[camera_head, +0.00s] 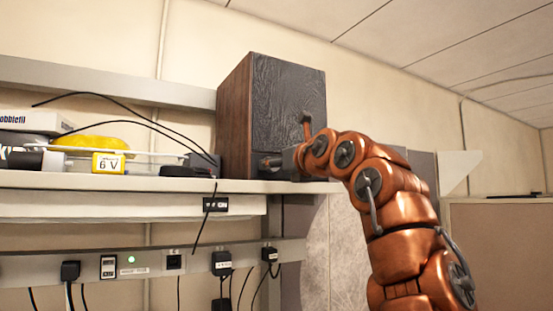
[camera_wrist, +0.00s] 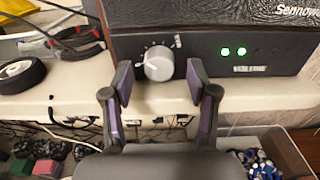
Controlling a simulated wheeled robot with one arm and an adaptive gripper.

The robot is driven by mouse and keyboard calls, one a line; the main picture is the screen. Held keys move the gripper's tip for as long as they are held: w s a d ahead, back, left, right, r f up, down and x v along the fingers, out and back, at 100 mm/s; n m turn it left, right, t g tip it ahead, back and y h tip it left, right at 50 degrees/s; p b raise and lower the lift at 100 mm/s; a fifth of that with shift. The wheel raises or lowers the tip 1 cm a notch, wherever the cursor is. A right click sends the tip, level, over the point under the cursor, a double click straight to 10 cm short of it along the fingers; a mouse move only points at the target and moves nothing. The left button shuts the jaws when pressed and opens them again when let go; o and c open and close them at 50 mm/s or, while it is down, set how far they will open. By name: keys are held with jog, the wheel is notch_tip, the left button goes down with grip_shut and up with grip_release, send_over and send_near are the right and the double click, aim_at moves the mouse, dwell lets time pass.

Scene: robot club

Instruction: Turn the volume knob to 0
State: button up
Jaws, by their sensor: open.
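The volume knob (camera_wrist: 158,63) is a round, light grey dial with marks around it. It sits on the dark front panel of the speaker (camera_wrist: 270,58). In the head view the speaker (camera_head: 285,95) is a tall box with wood sides and a dark textured front, standing on the shelf. My gripper (camera_wrist: 160,82) is open, with one finger to the left of the knob and one to the right. Gaps show between the knob and both fingers. In the head view my gripper (camera_head: 283,162) is at the lower front of the speaker, and I cannot clearly make out the knob there.
Two green lights (camera_wrist: 234,51) glow right of the knob. The shelf (camera_head: 120,181) holds a yellow 6 V item (camera_head: 108,163) and black cables to the left. A power strip (camera_head: 145,263) with plugs runs below. A roll of tape (camera_wrist: 20,75) lies left of the speaker.

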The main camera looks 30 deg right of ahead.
jog(key=shift+w, duration=0.35)
grip_shut()
dwell(0.3)
